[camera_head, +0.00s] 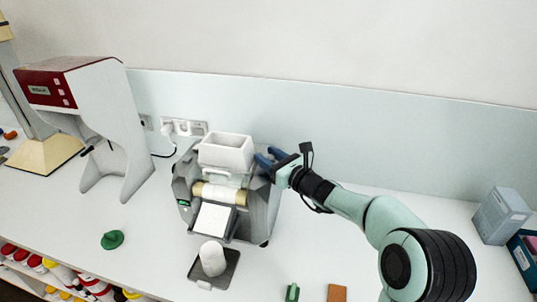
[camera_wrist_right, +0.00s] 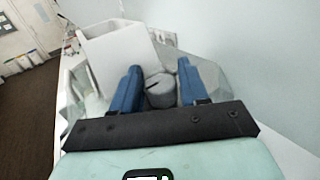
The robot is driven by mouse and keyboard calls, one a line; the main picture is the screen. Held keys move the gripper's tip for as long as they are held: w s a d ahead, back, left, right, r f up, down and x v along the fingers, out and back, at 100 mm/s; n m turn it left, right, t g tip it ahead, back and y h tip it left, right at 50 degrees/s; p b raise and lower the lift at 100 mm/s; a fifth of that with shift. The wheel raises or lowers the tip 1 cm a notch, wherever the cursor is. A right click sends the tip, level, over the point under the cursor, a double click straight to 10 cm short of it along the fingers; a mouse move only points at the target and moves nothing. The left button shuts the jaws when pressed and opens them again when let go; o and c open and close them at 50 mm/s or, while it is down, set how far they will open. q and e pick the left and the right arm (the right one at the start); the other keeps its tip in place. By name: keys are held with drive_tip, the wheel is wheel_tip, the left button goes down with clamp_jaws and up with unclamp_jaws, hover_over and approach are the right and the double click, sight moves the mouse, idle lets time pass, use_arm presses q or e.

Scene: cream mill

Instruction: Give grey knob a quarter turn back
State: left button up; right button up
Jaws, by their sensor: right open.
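The grey knob (camera_wrist_right: 160,91) shows in the right wrist view as a round grey cap with a dark line on it. It sits on the side of the cream mill (camera_head: 262,205). My right gripper (camera_wrist_right: 160,82) is open, with one blue finger on each side of the knob. I cannot tell whether the fingers touch it. In the head view my right gripper (camera_head: 266,158) reaches the mill's upper right side, and the knob is hidden there. My left gripper is not in view.
A white hopper (camera_head: 226,150) tops the mill, close to my right gripper. A white cup (camera_head: 212,257) stands on a dark tray in front. A red and white machine (camera_head: 115,110) stands left. A green knob-like piece (camera_head: 112,240) lies on the table. A grey box (camera_head: 500,215) stands far right.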

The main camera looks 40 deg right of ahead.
drive_tip(key=c, duration=0.7)
drive_tip(key=shift+o, duration=0.2)
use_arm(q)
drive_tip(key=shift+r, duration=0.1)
use_arm(e)
drive_tip(key=shift+w+n+g+y+p, duration=0.1)
drive_tip(key=shift+n+g+y+p, duration=0.3)
drive_tip(key=shift+n+y, duration=0.85)
drive_tip(key=n+y, duration=0.1)
drive_tip(key=y, duration=0.2)
drive_tip(key=shift+d+g, duration=0.1)
drive_tip(key=shift+g, duration=0.2)
drive_tip(key=n+g+y, duration=0.2)
drive_tip(key=y, duration=0.1)
drive_tip(key=n+g+y, duration=0.2)
drive_tip(key=y, duration=0.1)
drive_tip(key=shift+f+n+p, duration=0.15)
drive_tip(key=shift+n+p, duration=0.1)
drive_tip(key=shift+p, duration=0.05)
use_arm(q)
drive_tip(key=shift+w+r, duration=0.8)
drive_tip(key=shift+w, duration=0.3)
use_arm(e)
drive_tip(key=shift+n+g+y, duration=1.65)
drive_tip(key=shift+n+g, duration=0.35)
drive_tip(key=shift+g, duration=0.5)
drive_tip(key=shift+r+n+g+y, duration=0.2)
drive_tip(key=shift+n+g+y, duration=0.2)
drive_tip(key=shift+n+g, duration=0.5)
